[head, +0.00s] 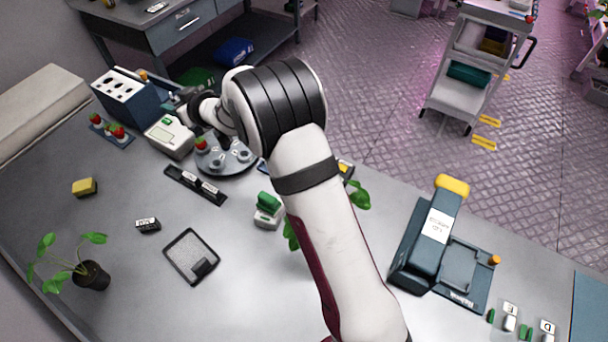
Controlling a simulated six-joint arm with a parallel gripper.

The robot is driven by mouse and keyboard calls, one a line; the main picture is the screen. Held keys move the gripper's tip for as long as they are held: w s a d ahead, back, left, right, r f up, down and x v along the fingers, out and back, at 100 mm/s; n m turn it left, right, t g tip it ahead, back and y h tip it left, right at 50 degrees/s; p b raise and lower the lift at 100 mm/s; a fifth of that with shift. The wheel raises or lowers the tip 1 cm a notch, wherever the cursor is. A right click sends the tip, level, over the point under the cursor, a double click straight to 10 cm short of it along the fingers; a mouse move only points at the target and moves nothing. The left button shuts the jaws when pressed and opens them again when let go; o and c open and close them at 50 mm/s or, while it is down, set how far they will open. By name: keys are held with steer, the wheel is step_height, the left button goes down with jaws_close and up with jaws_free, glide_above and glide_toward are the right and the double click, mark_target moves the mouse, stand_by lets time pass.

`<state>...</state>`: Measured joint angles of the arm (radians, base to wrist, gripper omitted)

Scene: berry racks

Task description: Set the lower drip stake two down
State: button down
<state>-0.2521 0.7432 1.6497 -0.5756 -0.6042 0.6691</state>
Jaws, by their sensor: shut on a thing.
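My gripper (178,98) is at the far left of the table, just right of a dark blue block with a white top full of holes (124,86). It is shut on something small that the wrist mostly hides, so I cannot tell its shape. No drip stake can be clearly made out there. A small orange-yellow piece (143,75) shows at the block's back edge. Small green pieces (491,315) lie beside white lettered tags (510,317) at the lower right; I cannot tell if they are stakes.
A white device with a screen (169,137) and a round grey tray (240,160) stand close below the gripper. A strawberry holder (112,132) is to the left. A dark labelled strip (195,185), black-rimmed tray (191,257) and potted plant (91,275) stand nearer.

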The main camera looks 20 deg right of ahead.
steer(key=w+d+r+m+t+h, duration=0.15)
steer(key=d+m+h, duration=0.25)
steer(key=d, duration=0.4)
steer(key=w+d+r+m+t+h, duration=0.1)
steer(key=w+d+r+m+h, duration=0.2)
steer(key=d, duration=0.5)
steer(key=s+d+f+m+g+h, duration=0.1)
steer(key=s+d+m+h, duration=0.25)
steer(key=d, duration=0.25)
steer(key=s+d+f+m+g+h, duration=0.1)
steer(key=s+d+f+m+h, duration=0.15)
steer(key=d+h, duration=0.35)
steer(key=s+d+f+m+g+h, duration=0.2)
steer(key=s+d+m+g, duration=0.4)
steer(key=s, duration=0.5)
steer(key=s+d+f+m+g+h, duration=0.3)
steer(key=s+d+m+g, duration=0.2)
steer(key=s+d, duration=0.4)
steer(key=shift+m, duration=0.5)
steer(key=s+f, duration=0.1)
steer(key=f, duration=0.2)
steer(key=s+f, duration=0.1)
steer(key=f, duration=0.6)
steer(key=shift+s+a, duration=0.3)
steer(key=shift+s, duration=0.1)
steer(key=shift+f, duration=0.15)
